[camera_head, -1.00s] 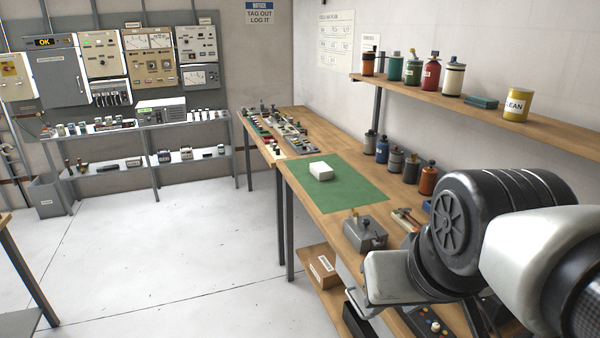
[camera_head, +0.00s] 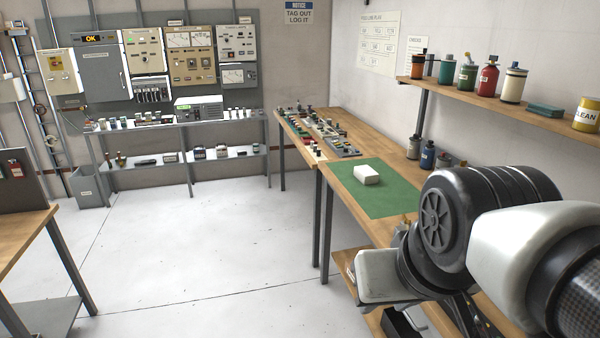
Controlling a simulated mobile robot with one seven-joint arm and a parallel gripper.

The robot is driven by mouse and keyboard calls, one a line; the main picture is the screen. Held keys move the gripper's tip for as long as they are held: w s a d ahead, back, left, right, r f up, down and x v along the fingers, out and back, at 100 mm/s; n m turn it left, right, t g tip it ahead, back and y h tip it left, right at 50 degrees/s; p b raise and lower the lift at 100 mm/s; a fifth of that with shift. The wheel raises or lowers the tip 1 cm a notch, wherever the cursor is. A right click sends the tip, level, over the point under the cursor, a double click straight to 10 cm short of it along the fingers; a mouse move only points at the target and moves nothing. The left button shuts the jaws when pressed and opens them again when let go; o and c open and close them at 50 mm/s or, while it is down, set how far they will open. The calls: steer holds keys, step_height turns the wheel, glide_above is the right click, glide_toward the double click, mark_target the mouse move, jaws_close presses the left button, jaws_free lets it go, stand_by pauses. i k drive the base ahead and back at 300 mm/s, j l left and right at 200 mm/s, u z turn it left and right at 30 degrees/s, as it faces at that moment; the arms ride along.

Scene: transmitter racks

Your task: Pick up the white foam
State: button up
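The white foam (camera_head: 367,175) is a small pale block lying on the green mat (camera_head: 385,203) on the wooden workbench along the right wall. Nothing touches it from above. My arm is in the lower right of the head view, to the right of and nearer than the foam. My gripper's fingers cannot be made out, so whether it is open or shut does not show. The arm hides the near part of the bench.
Several small parts (camera_head: 322,130) stand on the bench's far end. Bottles (camera_head: 428,155) stand behind the mat, and a wall shelf (camera_head: 530,118) holds more containers. Another table (camera_head: 22,233) is at the left. The white floor (camera_head: 200,235) between is clear.

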mark_target(365, 174)
steer(key=i+j+u, duration=0.5)
steer(key=i+j, duration=0.3)
steer(key=i+z, duration=0.2)
steer(key=i, duration=0.3)
steer(key=i+j+z, duration=0.25)
steer(key=i, duration=0.2)
steer(key=i+j+z, duration=0.2)
steer(key=i, duration=0.3)
steer(key=i+z, duration=0.3)
steer(key=z, duration=0.15)
steer(key=i+z, duration=0.45)
steer(key=i+j+z, duration=0.15)
steer(key=z, duration=0.35)
steer(key=i+j+z, duration=0.45)
steer(key=l, duration=0.1)
